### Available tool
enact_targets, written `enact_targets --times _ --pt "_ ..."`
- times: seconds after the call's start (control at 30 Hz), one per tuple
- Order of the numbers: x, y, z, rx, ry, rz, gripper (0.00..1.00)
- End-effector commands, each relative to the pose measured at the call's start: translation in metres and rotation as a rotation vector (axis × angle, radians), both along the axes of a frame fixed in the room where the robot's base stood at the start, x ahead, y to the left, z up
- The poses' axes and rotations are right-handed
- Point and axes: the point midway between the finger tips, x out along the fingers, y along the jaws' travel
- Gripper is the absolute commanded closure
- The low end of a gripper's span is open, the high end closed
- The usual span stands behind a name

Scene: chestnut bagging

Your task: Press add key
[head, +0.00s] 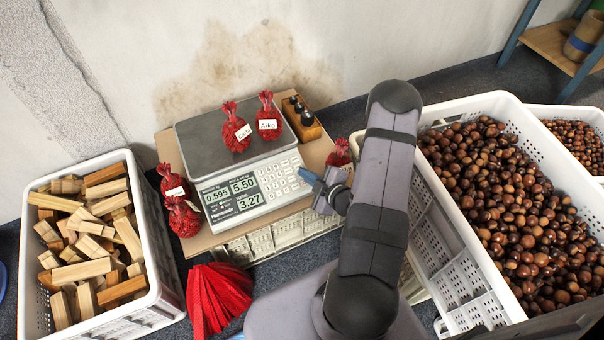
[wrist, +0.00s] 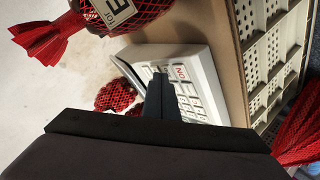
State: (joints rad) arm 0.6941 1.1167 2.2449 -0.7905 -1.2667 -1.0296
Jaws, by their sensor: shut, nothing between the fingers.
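The scale (head: 247,178) stands on a cardboard sheet on a crate. Its display (head: 232,195) reads 0.595, 5.50 and 3.27. Its white keypad (head: 282,180) is to the right of the display. Two red net bags with name tags, one tagged Aiko (head: 268,122), sit on the scale's pan (head: 205,140).
Red net bags (head: 182,212) lie left of the scale, another (head: 340,153) right. A wooden block with dark weights (head: 301,118) stands behind. A crate of wood blocks (head: 152,240) is left, a chestnut crate (head: 425,165) right. Empty red nets (head: 218,295) hang in front.

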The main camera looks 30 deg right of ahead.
Motion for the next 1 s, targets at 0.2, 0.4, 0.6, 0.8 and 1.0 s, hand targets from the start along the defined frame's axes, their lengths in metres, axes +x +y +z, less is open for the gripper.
enact_targets --times 0.2,0.4,0.6,0.8,1.0 --pt "-0.003 0.0 0.01 0.0 0.001 -0.001 1.0" --pt "-0.005 0.0 0.013 0.0 0.0 0.0 1.0" --pt "-0.005 0.0 0.013 0.0 0.0 0.0 1.0" --pt "-0.005 0.0 0.017 0.0 0.0 0.0 1.0" --pt "-0.01 0.0 0.032 0.0 0.001 -0.001 1.0"
